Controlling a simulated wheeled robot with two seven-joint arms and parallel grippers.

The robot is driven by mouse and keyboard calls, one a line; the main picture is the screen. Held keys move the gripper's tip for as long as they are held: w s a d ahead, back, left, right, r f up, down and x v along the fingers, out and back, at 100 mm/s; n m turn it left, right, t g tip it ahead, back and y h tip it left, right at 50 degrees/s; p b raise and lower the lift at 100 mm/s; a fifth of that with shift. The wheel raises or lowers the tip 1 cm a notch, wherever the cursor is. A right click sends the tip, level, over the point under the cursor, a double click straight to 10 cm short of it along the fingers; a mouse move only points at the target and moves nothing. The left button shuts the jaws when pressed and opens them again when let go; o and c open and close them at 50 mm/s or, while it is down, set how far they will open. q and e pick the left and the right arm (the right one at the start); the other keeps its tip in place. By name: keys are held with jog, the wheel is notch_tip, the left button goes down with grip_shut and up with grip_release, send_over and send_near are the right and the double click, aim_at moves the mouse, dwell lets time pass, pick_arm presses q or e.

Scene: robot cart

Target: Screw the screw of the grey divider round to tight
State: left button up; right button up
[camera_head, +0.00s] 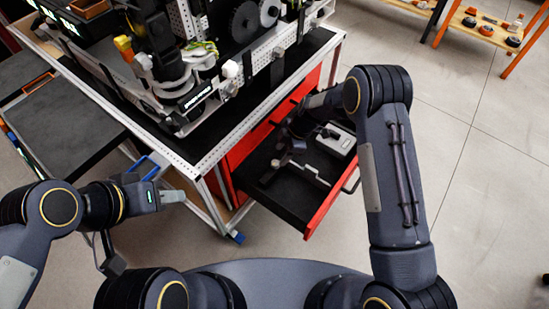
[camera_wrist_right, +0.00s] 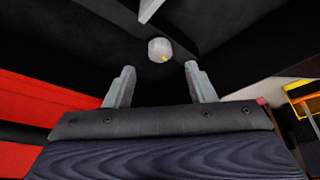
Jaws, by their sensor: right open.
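The red drawer (camera_head: 322,212) stands open, and the grey divider (camera_head: 309,174) lies across its black floor as a light strip. In the right wrist view a round grey screw head (camera_wrist_right: 160,49) with a small yellow mark sits just beyond my right gripper (camera_wrist_right: 159,84). Its two fingers are apart, with the screw head centred ahead of their gap and nothing between them. In the head view my right arm reaches down into the drawer, and its fingertips are hard to make out. My left gripper (camera_head: 173,196) is out at the left, away from the drawer; its finger gap is unclear.
A white-grey box (camera_head: 336,139) lies in the drawer beside the divider. The cart top (camera_head: 215,150) above the drawer carries machinery and gears. A wooden bench (camera_head: 480,30) stands far right. The floor right of the drawer is clear.

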aim_at(276, 163)
jog(key=b+x, duration=0.1)
jog(key=x, duration=0.4)
jog(key=shift+f, duration=0.1)
jog(key=c, duration=1)
